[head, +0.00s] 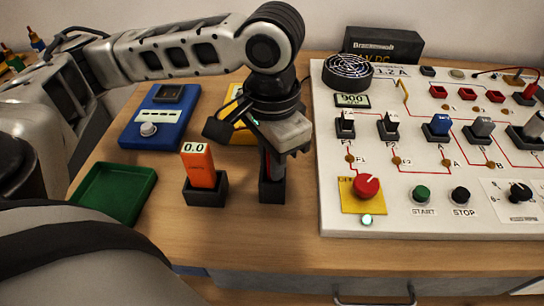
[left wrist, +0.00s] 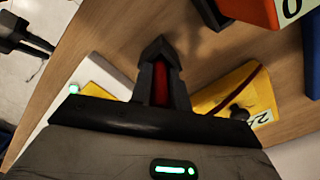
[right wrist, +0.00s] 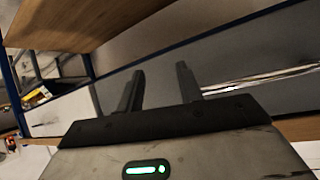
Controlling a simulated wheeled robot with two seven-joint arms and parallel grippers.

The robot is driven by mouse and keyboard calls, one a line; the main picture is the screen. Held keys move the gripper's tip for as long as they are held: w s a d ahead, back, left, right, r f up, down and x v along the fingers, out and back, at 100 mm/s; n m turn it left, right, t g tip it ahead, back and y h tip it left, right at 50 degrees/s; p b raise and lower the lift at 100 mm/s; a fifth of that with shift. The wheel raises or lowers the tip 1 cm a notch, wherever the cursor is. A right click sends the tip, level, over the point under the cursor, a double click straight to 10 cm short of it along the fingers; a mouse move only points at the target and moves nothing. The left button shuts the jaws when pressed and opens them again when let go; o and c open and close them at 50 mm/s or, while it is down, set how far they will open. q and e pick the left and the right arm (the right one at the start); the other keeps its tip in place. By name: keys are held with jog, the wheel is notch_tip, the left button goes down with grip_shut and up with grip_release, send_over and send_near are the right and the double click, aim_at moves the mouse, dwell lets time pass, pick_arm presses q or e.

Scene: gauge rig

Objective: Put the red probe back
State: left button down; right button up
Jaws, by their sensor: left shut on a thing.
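The red probe (left wrist: 160,85) shows as a red strip between the fingers of my left gripper in the left wrist view. My left gripper (head: 272,162) is shut on it and points down over a small black holder (head: 271,191) on the table. The fingers hide the probe in the head view, and I cannot tell how far its tip is inside the holder. My right gripper (right wrist: 158,75) is open and empty in the right wrist view, near a grey drawer front; it is not in the head view.
An orange meter (head: 202,168) stands in a black stand (head: 206,192) just left of the left gripper. A yellow device (head: 240,134) lies behind it, a blue device (head: 158,128) and an empty green tray (head: 112,192) to the left. The white gauge panel (head: 335,205) fills the right side.

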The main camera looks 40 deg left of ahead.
pick_arm(q)
jog(key=c, duration=1.3)
grip_release()
jog(key=shift+f, duration=0.15)
jog(key=shift+c, duration=0.2)
notch_tip(320, 180, up, 12)
jog(key=p, duration=0.2)
jog(key=shift+r+p, duration=0.2)
jog(key=shift+p, duration=0.2)
